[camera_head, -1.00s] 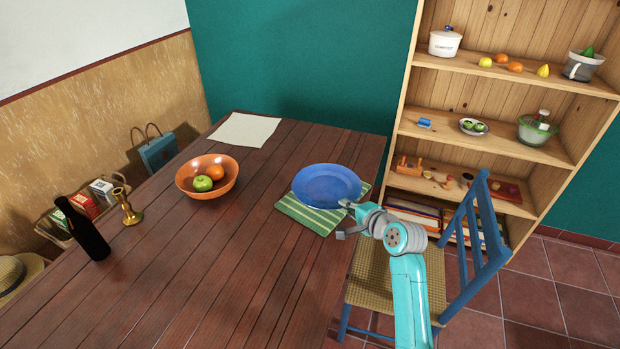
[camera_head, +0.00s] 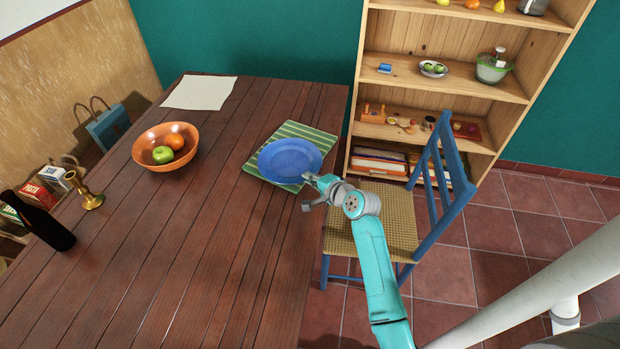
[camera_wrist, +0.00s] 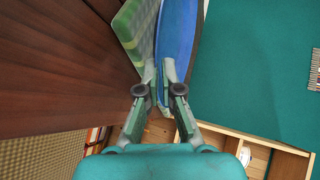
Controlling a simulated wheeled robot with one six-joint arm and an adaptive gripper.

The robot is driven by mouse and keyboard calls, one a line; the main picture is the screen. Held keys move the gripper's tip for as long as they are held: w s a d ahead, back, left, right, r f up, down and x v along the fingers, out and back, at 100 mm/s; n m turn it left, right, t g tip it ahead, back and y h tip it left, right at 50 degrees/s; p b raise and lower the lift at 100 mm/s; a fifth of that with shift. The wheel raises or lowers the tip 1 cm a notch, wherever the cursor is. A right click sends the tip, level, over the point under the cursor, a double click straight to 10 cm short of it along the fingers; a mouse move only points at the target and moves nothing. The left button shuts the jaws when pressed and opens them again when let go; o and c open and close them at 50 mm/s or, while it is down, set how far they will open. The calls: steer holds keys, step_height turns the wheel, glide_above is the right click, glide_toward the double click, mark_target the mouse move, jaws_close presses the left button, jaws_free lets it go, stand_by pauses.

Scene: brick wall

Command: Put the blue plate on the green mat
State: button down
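The blue plate (camera_head: 290,160) is over the green striped mat (camera_head: 313,137) on the dark wooden table. It covers the mat's middle and near part. My gripper (camera_head: 309,187) is at the plate's near right rim. In the wrist view the fingers (camera_wrist: 163,88) are closed around the rim of the plate (camera_wrist: 179,35). The mat (camera_wrist: 137,30) shows beside the plate there, with one finger on the mat's side. The plate looks close above the mat; I cannot tell whether they touch.
An orange bowl with fruit (camera_head: 150,157) stands to the left, and a white sheet (camera_head: 199,92) lies at the back. A brass candlestick (camera_head: 88,193) and dark bottle (camera_head: 42,222) are at far left. A blue chair (camera_head: 400,215) and shelf (camera_head: 440,60) are on the right.

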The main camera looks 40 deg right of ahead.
steer(key=c, duration=1.3)
jaws_free()
steer(key=v, duration=1.2)
